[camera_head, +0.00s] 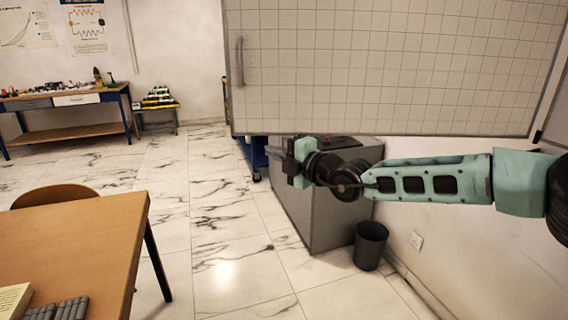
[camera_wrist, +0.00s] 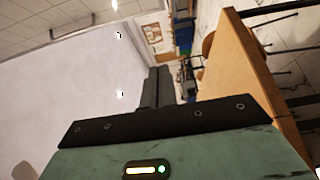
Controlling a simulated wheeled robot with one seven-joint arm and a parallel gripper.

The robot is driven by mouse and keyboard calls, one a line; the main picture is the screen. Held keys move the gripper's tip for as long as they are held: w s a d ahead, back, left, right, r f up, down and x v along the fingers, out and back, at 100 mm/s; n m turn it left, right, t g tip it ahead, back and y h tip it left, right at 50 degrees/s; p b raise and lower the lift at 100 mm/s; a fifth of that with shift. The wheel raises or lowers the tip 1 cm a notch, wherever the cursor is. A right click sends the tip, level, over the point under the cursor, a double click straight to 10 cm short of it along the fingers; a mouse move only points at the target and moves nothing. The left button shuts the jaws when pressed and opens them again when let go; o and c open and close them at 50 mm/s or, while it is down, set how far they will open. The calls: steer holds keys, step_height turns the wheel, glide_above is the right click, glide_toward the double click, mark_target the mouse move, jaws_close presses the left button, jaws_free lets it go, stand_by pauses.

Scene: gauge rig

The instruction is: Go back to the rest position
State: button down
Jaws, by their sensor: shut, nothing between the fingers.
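My gripper (camera_head: 289,160) is at the end of my green arm, which reaches in from the right side of the head view. It is held in the air in front of a grey cabinet and below the lower edge of a gridded white board. In the wrist view the fingers of my gripper (camera_wrist: 157,88) are together, with nothing between them. The fingertips look small and dark in the head view.
A wooden table (camera_head: 85,235) stands at the lower left, with a chair behind it. The grey cabinet (camera_head: 310,215) and a black bin (camera_head: 370,245) stand near the right wall. The gridded board (camera_head: 390,70) hangs above. The tiled floor (camera_head: 215,215) between is clear.

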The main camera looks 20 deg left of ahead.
steer(key=shift+b+v, duration=0.3)
steer(key=shift+v, duration=1.1)
steer(key=s+d+n+g+h, duration=0.2)
steer(key=s+d+n+g, duration=0.15)
steer(key=s+n, duration=0.85)
steer(key=s+d+n+g+h, duration=0.3)
steer(key=s+n+g, duration=0.2)
steer(key=s+n, duration=0.75)
steer(key=s+d+f+n+t+h, duration=0.1)
steer(key=s+d+f+n+h, duration=0.1)
steer(key=d+n, duration=0.5)
steer(key=s+d+f+n+t+h, duration=0.1)
steer(key=s+d+f+n+h, duration=0.2)
steer(key=d, duration=1.3)
steer(key=s+d+f+n+t+h, duration=0.1)
steer(key=s+d+n+h, duration=0.3)
steer(key=d+n, duration=0.8)
steer(key=f+h, duration=0.1)
steer(key=h, duration=0.1)
steer(key=shift+s+f+h, duration=0.2)
steer(key=shift+s+h, duration=0.15)
steer(key=shift+h, duration=0.05)
steer(key=shift+t, duration=0.25)
